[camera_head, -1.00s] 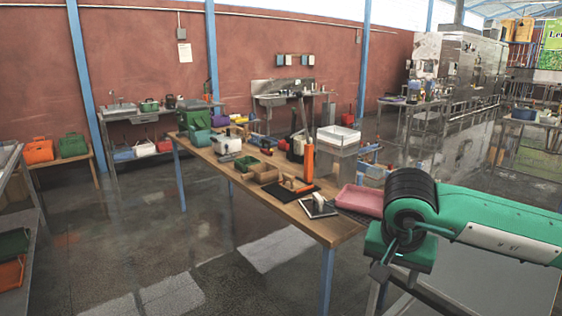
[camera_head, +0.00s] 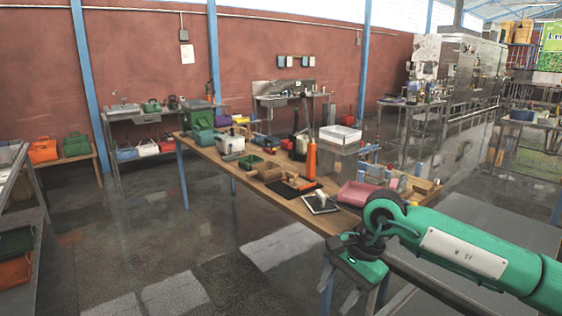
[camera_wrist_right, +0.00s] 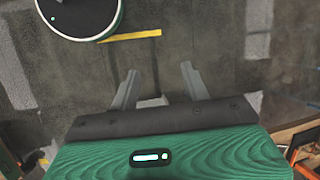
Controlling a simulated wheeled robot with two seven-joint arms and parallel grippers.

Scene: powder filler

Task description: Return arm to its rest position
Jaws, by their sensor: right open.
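My green right arm comes in from the right in the head view. Its gripper (camera_head: 336,292) hangs fingers-down beside the near end of the wooden workbench (camera_head: 283,209). In the right wrist view the two grey fingers of the right gripper (camera_wrist_right: 158,80) are spread apart. Nothing is between them, and the dark floor (camera_wrist_right: 220,50) shows below. The right gripper is open and empty. My left arm and gripper are not in view.
The bench holds a pink tray (camera_head: 354,194), a black mat (camera_head: 288,193), an orange cylinder (camera_head: 311,160) and a white bin (camera_head: 341,136). In the wrist view, a wooden edge (camera_wrist_right: 296,132) lies at lower right. The floor left of the bench is clear.

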